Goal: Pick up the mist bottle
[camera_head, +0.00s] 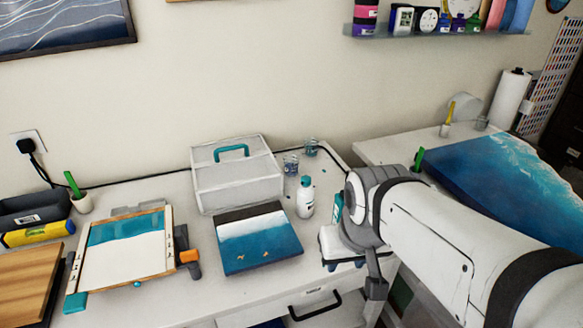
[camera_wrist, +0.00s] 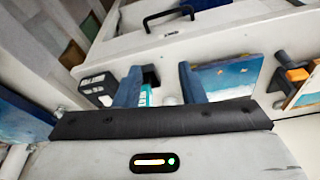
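Nothing is visibly gripped.
A blue and white painted panel (camera_head: 258,250) lies left of my gripper. A white box with teal handle (camera_head: 212,185) and two small cups (camera_head: 311,147) stand behind. A framed pour (camera_head: 122,265) lies left. A drawer handle (camera_head: 315,306) is at the front.

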